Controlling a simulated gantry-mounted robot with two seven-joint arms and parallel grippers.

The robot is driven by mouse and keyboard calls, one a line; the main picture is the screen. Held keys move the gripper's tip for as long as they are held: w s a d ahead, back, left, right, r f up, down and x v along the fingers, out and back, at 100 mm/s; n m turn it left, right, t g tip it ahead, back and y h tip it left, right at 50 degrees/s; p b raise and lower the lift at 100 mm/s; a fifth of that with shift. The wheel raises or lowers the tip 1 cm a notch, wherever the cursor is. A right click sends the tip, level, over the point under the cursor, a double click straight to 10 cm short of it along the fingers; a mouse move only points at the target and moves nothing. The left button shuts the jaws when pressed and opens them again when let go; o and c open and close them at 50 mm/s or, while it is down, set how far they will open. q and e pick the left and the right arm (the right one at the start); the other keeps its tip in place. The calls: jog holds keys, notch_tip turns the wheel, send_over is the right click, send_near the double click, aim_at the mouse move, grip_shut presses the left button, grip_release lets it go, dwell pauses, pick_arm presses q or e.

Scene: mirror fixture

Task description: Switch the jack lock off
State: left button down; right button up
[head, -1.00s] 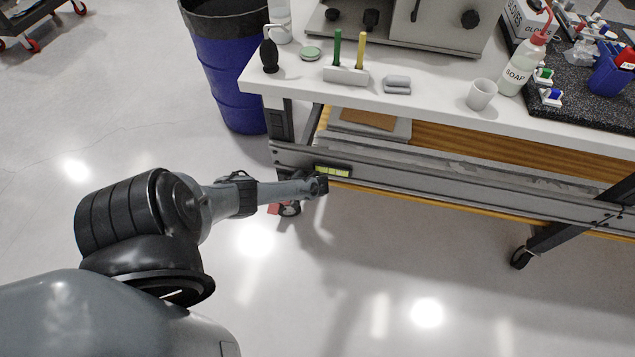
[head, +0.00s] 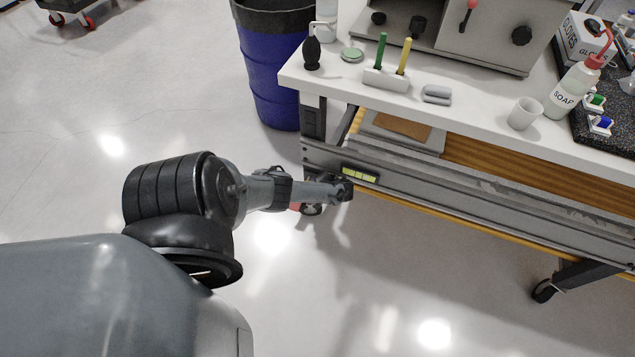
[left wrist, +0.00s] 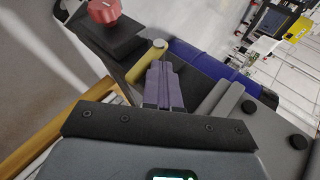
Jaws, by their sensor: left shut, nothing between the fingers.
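A red knob (left wrist: 103,10) on a black part (left wrist: 112,38) lies to the upper left, apart from the fingers. In the head view a little red (head: 295,206) shows by a caster, mostly behind my gripper. I cannot tell which part is the jack lock. My right gripper is not in view.
The white bench (head: 465,117) has a grey rail with a yellow-green label (head: 359,174) close to my gripper. A blue bin (head: 269,80) stands behind the left corner. A soap bottle (head: 570,90) and cup (head: 525,113) stand on top. The floor in front is clear.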

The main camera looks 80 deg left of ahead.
pick_arm(q)
jog(key=shift+s, duration=0.1)
jog(key=s+a+r+p+v, duration=0.1)
jog(key=r+p+v, duration=0.1)
jog(key=p+v, duration=0.7)
jog(key=v, duration=0.3)
jog(key=shift+a+r, duration=0.15)
jog(key=shift+r, duration=0.05)
dwell(0.4)
